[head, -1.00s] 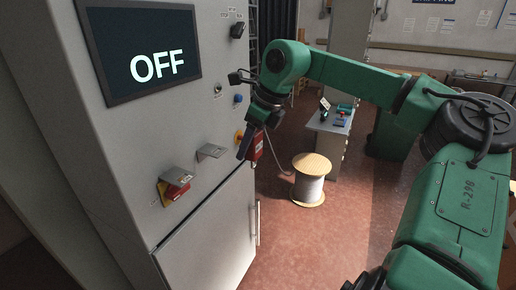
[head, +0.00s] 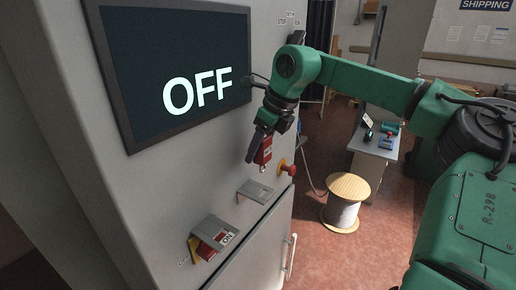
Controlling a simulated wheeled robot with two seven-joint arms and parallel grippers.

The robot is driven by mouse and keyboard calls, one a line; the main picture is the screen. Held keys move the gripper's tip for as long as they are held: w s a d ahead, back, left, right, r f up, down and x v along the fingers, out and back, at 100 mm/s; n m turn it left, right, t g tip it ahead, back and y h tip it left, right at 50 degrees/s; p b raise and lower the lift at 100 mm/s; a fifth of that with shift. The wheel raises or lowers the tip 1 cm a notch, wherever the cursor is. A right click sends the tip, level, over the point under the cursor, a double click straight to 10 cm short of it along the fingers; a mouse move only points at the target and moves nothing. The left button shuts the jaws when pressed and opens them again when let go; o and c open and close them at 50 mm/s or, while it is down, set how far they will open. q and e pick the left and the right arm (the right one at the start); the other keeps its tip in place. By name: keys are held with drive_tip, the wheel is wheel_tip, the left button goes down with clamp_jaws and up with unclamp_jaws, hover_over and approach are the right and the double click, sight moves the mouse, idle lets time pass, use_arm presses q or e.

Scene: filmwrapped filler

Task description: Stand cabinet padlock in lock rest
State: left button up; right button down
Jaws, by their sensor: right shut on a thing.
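My right gripper (head: 262,145) is shut on the red padlock (head: 264,153), which has a pale label, in front of the grey cabinet's face. The padlock's shackle is hidden by the fingers. A small grey metal ledge (head: 256,190), seemingly the lock rest, sticks out from the cabinet below the padlock. The padlock is above the ledge and apart from it in the picture. My left gripper is not in view.
A grey hood (head: 214,232) sits over a red and yellow switch marked ON. A red push button (head: 288,168) juts out right of the ledge. A screen (head: 178,75) reads OFF. A cable spool (head: 345,202) stands on the floor.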

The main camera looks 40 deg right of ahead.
sight(254, 190)
drive_tip(key=shift+s+a+f, duration=0.1)
drive_tip(key=shift+s+f, duration=0.05)
drive_tip(key=shift+s, duration=0.05)
drive_tip(key=shift+s+b+x, duration=0.1)
drive_tip(key=shift+b+x, duration=0.5)
drive_tip(key=shift+x, duration=0.05)
drive_tip(key=shift+s+b+x, duration=0.15)
drive_tip(key=shift+b+x, duration=0.45)
drive_tip(key=shift+x, duration=0.1)
drive_tip(key=shift+s+f+b, duration=0.15)
drive_tip(key=shift+f+b, duration=0.55)
drive_tip(key=shift+f, duration=0.3)
drive_tip(key=shift+f+b, duration=1.75)
drive_tip(key=shift+f, duration=0.65)
drive_tip(key=shift+f, duration=0.25)
drive_tip(key=shift+c, duration=0.8)
unclamp_jaws()
drive_tip(key=shift+d, duration=0.25)
